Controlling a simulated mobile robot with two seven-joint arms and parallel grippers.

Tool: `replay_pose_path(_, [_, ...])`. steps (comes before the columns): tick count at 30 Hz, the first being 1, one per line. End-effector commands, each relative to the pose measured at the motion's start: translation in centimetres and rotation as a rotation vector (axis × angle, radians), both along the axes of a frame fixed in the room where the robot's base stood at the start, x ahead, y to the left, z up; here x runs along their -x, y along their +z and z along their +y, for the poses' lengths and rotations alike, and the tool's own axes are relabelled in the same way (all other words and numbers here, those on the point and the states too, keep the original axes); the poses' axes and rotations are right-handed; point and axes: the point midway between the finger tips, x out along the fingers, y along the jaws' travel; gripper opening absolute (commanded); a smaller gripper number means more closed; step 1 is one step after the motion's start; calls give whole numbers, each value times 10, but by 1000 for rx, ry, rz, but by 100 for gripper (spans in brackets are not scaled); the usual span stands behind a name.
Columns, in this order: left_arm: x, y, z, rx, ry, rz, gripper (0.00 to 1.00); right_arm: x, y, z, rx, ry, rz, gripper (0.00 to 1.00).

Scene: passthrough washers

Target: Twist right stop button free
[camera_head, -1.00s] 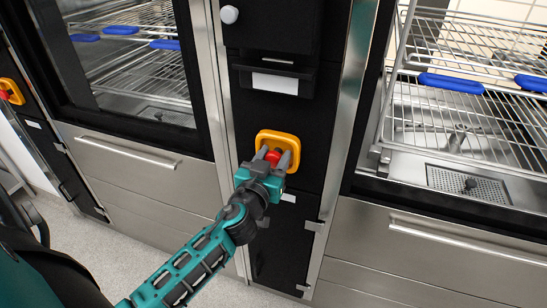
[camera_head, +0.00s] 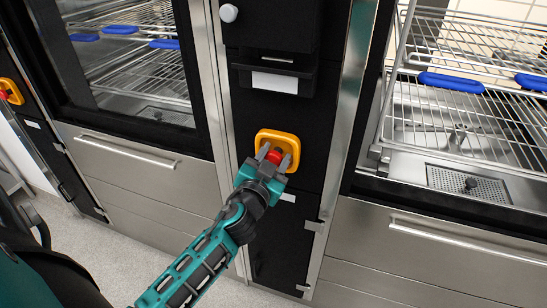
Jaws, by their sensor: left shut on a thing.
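The right stop button (camera_head: 274,157) is red and sits on a yellow square plate (camera_head: 277,136) on the black panel between the two washers. My left gripper (camera_head: 274,159) is at this button, with one grey finger on each side of it, shut on it. The gripper and its fingers hide the lower part of the button and plate. Another red stop button (camera_head: 4,95) on a yellow plate (camera_head: 12,91) shows at the far left edge. My right gripper is not in view.
The left washer (camera_head: 130,60) has a glass front, with racks and blue parts inside. The right washer shows wire racks (camera_head: 470,100) and a drain grate (camera_head: 468,185). Steel drawer fronts with bar handles (camera_head: 465,238) lie below. Grey floor (camera_head: 90,255) shows at lower left.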

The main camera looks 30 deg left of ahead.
Motion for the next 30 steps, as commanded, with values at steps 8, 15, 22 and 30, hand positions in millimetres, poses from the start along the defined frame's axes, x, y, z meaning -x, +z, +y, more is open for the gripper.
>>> replay_pose_path(8, [0, 0, 0, -152, 1, 37, 14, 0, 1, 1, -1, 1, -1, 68])
replay_pose_path(15, [0, -1, -1, -213, 0, 52, 14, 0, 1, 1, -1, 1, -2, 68])
replay_pose_path(22, [0, -1, -1, -223, 0, 55, 14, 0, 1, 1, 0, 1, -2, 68])
replay_pose_path(30, [0, -1, -1, -222, 0, 54, 51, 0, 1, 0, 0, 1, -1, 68])
